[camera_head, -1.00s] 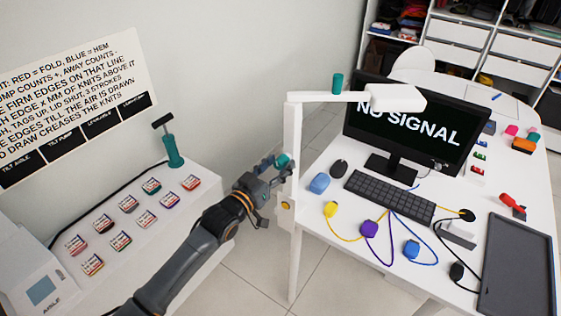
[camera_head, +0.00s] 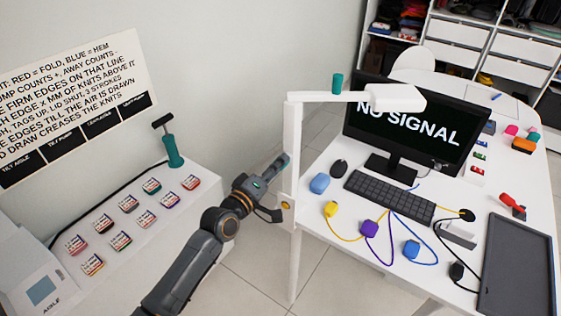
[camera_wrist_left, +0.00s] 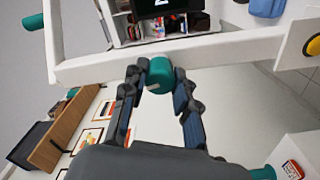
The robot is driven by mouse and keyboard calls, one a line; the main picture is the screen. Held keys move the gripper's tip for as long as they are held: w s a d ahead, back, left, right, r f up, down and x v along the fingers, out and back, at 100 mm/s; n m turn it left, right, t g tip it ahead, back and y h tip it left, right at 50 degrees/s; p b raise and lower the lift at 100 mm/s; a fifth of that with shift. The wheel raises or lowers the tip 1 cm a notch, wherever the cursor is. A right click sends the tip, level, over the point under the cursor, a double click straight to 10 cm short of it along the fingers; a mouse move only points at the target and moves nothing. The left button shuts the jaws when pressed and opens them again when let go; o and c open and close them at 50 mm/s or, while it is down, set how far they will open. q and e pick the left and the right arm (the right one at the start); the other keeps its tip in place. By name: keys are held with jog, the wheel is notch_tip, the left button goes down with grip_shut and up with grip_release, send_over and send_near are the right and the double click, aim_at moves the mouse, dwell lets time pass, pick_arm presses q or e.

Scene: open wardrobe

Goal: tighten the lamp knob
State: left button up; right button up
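The white desk lamp has an upright post (camera_head: 292,150), a horizontal arm (camera_head: 320,97) and a flat head (camera_head: 390,97). One teal knob (camera_head: 337,83) stands on top of the arm. Another teal knob (camera_wrist_left: 160,75) shows at the white post in the left wrist view. My left gripper (camera_wrist_left: 159,78) has one finger on each side of this knob, very close to it; I cannot tell whether the fingers press on it. In the head view, my left gripper (camera_head: 281,160) is at the post and hides this knob. My right gripper is not in view.
The desk right of the post holds a monitor (camera_head: 410,125), a keyboard (camera_head: 390,196), a mouse (camera_head: 338,168) and cabled blocks. A white counter (camera_head: 190,225) on the left holds a teal pump (camera_head: 173,150) and several small packets. Floor shows between them.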

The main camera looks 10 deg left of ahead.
pick_arm(q)
grip_shut()
jog(key=m, duration=1.7)
jog(key=o, duration=1)
grip_release()
jog(key=shift+o, duration=0.2)
jog(key=shift+c, duration=0.4)
